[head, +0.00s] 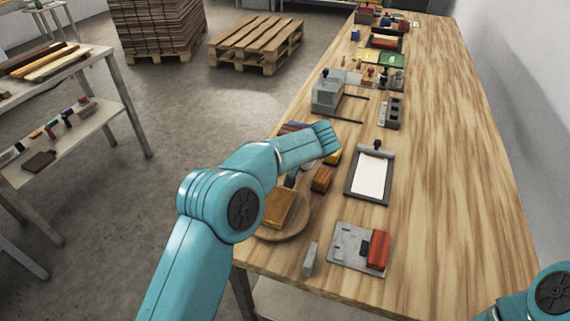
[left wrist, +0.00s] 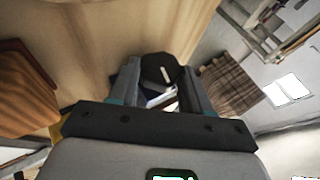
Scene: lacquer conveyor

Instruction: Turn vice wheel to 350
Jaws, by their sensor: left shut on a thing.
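In the left wrist view, a dark round piece with a white mark, which looks like the vice wheel (left wrist: 162,68), sits between the fingertips of my left gripper (left wrist: 160,84). The gripper is shut on it. The wheel's turn angle cannot be read. In the head view my left arm reaches over the near left side of the bench, and its own wrist hides the gripper and the wheel. My right gripper is out of view; only part of my right arm shows at the lower right corner.
A round board (head: 296,229) sits at the near left edge. The bench's right side is clear.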

